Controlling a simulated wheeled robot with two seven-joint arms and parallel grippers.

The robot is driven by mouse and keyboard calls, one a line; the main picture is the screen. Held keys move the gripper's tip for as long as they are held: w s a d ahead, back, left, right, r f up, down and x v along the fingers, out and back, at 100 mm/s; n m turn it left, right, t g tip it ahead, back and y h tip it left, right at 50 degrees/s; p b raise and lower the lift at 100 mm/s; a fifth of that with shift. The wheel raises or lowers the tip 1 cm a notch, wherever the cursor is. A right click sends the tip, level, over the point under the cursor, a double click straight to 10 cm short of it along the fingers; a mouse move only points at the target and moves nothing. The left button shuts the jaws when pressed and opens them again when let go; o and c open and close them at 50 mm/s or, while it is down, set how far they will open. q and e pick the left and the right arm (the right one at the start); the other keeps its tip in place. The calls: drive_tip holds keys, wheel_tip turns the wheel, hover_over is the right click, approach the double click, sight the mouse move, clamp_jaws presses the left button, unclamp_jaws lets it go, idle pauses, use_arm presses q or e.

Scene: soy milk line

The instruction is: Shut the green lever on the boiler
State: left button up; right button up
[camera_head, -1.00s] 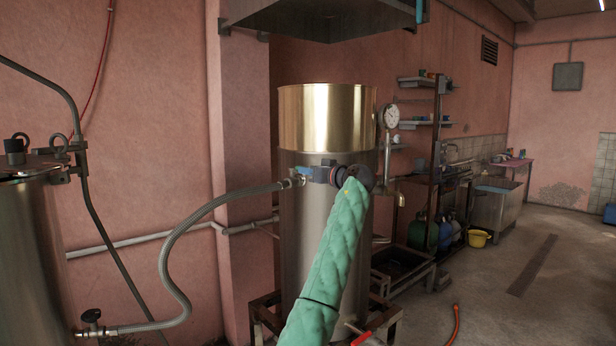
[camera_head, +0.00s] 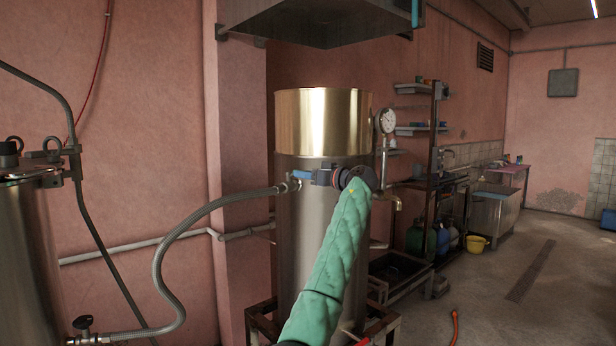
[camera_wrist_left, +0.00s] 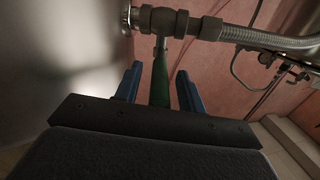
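The boiler (camera_head: 322,120) is a tall metal cylinder with a brass-coloured upper part, in the middle of the head view. A grey hose (camera_head: 205,215) joins its side through a fitting. In the left wrist view the green lever (camera_wrist_left: 160,82) hangs down from the valve fitting (camera_wrist_left: 166,22) beside the boiler wall. My left gripper (camera_head: 302,174) is at that fitting in the head view. Its blue fingers (camera_wrist_left: 157,76) are apart, one on each side of the lever, with gaps showing. In the head view the lever is hidden. My right gripper is not in view.
Another metal vessel (camera_head: 25,250) stands at the far left, with a small valve (camera_head: 84,324) at the hose's lower end. A pressure gauge (camera_head: 387,120) is right of the boiler. A hood (camera_head: 318,20) hangs above. The floor at the right is mostly free.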

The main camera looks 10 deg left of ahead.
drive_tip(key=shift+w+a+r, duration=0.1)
use_arm(q)
drive_tip(key=shift+r, duration=0.1)
wheel_tip(320, 180, up, 4)
drive_tip(key=shift+d+f+b, duration=0.1)
drive_tip(key=shift+d+b, duration=0.05)
drive_tip(key=shift+b, duration=0.7)
drive_tip(key=s+d+r+b, duration=0.2)
drive_tip(key=s+d+r, duration=0.2)
drive_tip(key=d+r, duration=0.3)
drive_tip(key=d, duration=0.3)
drive_tip(key=shift+d, duration=0.3)
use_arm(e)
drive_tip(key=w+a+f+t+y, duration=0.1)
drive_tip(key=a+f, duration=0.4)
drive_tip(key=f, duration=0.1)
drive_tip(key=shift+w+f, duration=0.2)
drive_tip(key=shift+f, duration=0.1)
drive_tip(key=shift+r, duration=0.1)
